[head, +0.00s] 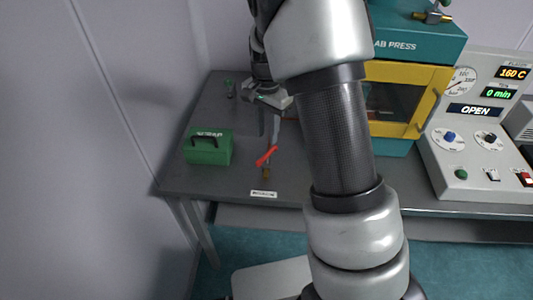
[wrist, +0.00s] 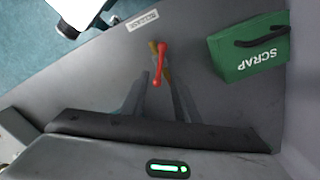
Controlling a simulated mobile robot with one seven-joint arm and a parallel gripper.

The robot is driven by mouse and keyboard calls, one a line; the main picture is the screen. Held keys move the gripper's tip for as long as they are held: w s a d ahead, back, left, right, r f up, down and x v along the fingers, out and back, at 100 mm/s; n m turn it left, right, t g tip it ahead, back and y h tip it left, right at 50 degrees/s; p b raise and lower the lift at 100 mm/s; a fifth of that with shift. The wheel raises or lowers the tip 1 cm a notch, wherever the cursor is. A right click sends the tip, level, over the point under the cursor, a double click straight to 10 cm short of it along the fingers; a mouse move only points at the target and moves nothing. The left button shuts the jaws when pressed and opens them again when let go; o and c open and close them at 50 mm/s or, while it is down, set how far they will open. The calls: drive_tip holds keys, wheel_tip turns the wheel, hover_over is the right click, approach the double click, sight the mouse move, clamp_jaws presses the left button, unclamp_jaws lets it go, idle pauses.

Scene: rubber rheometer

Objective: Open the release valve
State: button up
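The release valve has a red lever (head: 266,156) on a small brass body (head: 266,173), standing on the grey table behind a white label (head: 263,194). In the wrist view, the red lever (wrist: 160,62) points toward my gripper, with the brass body partly hidden behind it. The label (wrist: 142,20) there reads RELEASE. My gripper (head: 269,138) points down just behind the lever in the head view. In the wrist view, my gripper (wrist: 157,77) has its fingers apart, with the lever's near end between or just beyond the tips. I cannot tell whether they touch.
A green SCRAP box (head: 208,148) with a black handle stands left of the valve. The teal lab press with its yellow door (head: 408,98) stands to the right, partly hidden by my arm. A control panel (head: 480,130) showing OPEN is at far right. The table's front edge is close to the label.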

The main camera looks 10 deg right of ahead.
sight(267, 154)
wheel_tip(267, 154, down, 10)
drive_tip(key=shift+r, duration=0.1)
drive_tip(key=shift+c, duration=0.3)
clamp_jaws()
